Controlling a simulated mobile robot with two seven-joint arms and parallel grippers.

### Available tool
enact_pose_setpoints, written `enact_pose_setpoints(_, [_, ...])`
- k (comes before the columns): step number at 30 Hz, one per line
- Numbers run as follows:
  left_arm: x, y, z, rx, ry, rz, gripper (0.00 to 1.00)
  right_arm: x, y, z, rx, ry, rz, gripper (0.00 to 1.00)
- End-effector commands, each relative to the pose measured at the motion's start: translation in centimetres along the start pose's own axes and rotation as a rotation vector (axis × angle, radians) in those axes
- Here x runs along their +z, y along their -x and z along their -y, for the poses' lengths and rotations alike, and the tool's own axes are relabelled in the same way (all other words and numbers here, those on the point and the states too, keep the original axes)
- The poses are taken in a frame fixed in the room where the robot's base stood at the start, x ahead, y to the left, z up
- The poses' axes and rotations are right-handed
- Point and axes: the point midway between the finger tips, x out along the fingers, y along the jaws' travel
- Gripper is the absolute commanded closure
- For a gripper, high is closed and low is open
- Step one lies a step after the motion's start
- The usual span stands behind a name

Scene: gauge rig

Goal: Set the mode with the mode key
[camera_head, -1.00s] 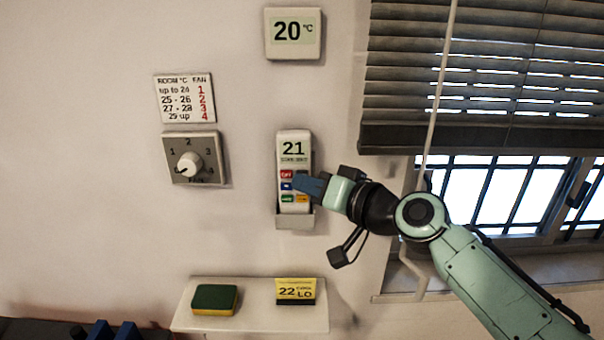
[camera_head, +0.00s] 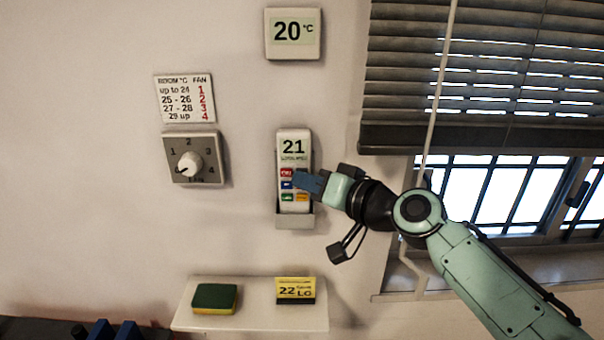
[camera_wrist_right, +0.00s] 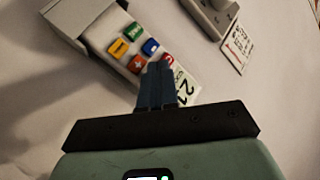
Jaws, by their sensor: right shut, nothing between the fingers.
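The white remote (camera_head: 293,147) sits upright in a grey wall holder (camera_head: 294,221). Its screen reads 21 with a small line of text below that is too blurred to read. Coloured keys lie under the screen: a red key (camera_head: 287,173), a blue key (camera_head: 286,185), a green key (camera_head: 287,197) and an orange key (camera_head: 302,197). My right gripper (camera_head: 306,184) is shut and empty, its blue fingertips at the keypad's right side, hiding part of it. In the right wrist view the fingertips (camera_wrist_right: 160,72) are beside a red key (camera_wrist_right: 168,59); contact is unclear.
A dial (camera_head: 188,163), a fan chart (camera_head: 185,98) and a 20 °C display (camera_head: 293,33) are on the wall.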

Motion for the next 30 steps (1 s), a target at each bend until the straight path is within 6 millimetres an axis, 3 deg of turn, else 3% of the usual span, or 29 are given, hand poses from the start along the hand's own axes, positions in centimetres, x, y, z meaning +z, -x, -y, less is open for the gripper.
enact_pose_setpoints(17, [0.0, 0.1, -0.1, 0.000, 0.000, 0.000, 1.00, -0.2, -0.2, -0.2, 0.001, 0.000, -0.001, 1.00])
enact_pose_setpoints(30, [0.3, -1.0, 0.5, -0.002, 0.002, 0.005, 1.00, 0.9, 1.1, 0.8, 0.000, 0.000, 0.000, 1.00])
